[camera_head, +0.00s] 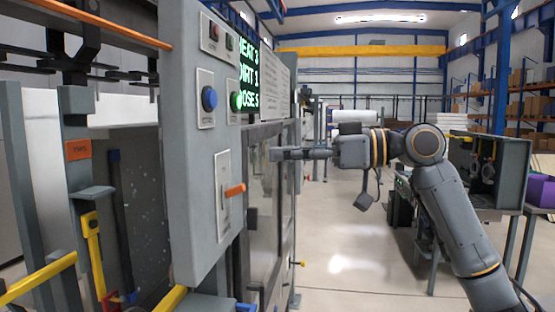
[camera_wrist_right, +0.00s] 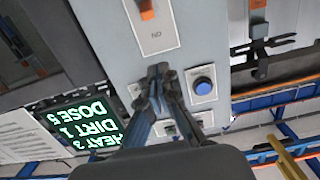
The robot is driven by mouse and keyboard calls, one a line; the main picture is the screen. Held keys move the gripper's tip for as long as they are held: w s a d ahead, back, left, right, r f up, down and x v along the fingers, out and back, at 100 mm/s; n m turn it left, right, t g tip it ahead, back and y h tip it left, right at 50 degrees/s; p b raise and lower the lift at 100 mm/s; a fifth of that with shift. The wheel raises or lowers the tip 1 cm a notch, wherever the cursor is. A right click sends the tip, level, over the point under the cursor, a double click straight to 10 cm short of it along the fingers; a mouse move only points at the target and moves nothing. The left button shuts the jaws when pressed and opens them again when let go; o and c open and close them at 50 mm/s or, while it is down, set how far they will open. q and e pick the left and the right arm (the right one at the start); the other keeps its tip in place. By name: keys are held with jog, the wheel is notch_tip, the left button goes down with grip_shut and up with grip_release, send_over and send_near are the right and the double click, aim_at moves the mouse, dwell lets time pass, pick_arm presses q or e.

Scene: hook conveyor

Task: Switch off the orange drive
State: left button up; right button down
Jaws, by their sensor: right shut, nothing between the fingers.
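A grey control panel (camera_head: 185,150) stands at the left of the head view. A switch with an orange handle (camera_head: 234,190) sits low on it; the handle also shows at the top of the wrist view (camera_wrist_right: 147,10). A blue button (camera_head: 209,98), a lit green button (camera_head: 237,101), and a red button (camera_head: 214,32) are higher on the panel. My right gripper (camera_head: 276,154) is shut and empty, beside the panel and pointing left. In the wrist view its fingertips (camera_wrist_right: 157,74) appear between the orange handle and the buttons; contact with the panel cannot be told.
A display with green text (camera_head: 248,68) is behind the panel's right edge. A yellow rail (camera_head: 40,278) and a post with an orange tag (camera_head: 78,150) are at left. A grey open box (camera_head: 510,170) stands at right. The middle floor is clear.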

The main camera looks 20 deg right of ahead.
jog(key=p, duration=0.3)
send_over(235, 191)
jog(key=d, duration=0.2)
jog(key=shift+a+f, duration=0.1)
jog(key=shift+a, duration=0.05)
jog(key=f, duration=0.3)
jog(key=shift+s+d+f, duration=0.25)
jog(key=shift+d+f, duration=0.1)
jog(key=shift+d, duration=0.05)
jog(key=shift+s+d+f, duration=0.1)
jog(key=shift+d+f, duration=0.05)
jog(key=shift+f, duration=0.1)
jog(key=shift+a, duration=0.2)
